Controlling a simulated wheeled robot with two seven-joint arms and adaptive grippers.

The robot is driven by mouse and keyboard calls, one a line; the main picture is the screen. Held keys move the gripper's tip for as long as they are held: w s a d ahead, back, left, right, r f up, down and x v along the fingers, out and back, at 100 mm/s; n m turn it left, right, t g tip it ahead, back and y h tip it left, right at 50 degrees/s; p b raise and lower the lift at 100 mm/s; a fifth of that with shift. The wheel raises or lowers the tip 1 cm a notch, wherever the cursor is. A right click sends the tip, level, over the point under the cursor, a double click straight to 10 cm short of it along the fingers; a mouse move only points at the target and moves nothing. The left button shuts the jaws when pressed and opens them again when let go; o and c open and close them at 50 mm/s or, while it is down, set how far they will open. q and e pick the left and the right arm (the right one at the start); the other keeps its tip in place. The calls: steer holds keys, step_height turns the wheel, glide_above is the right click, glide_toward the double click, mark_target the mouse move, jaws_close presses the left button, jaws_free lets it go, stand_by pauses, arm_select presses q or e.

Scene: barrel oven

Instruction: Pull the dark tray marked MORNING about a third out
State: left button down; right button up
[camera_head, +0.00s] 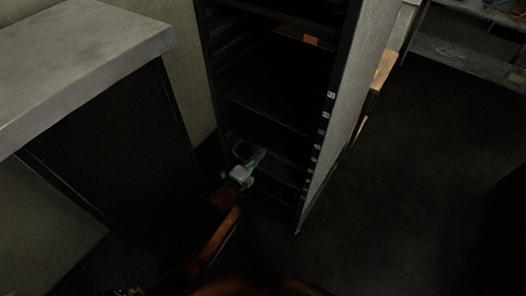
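A tall rack (345,105) with a dark interior stands in the middle of the view and holds dark trays at several levels. One dark tray (270,85) shows its flat top in the upper part. An orange tag (312,40) sits towards the back right of it; I cannot read any writing there. I cannot tell which tray is marked MORNING. My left gripper (252,157) is at the lower front of the rack, close to a low level. The dim light hides whether its fingers are apart or touch a tray. My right gripper is not in view.
A grey-topped counter (85,55) with a dark side stands close on the left. Small pale labels (326,115) run down the rack's right front post. A metal shelf (465,52) stands at the upper right. Dark floor (410,190) on the right is clear.

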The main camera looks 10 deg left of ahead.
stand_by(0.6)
arm_select(q)
steer(key=p+v, duration=0.6)
steer(key=v, duration=1.5)
steer(key=c, duration=2.1)
jaws_free()
steer(key=shift+s+r, duration=0.1)
steer(key=shift+s, duration=0.05)
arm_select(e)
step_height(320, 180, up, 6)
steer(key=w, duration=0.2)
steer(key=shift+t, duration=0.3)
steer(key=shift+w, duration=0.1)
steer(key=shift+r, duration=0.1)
arm_select(q)
steer(key=shift+p+v, duration=0.75)
steer(key=shift+v, duration=3.25)
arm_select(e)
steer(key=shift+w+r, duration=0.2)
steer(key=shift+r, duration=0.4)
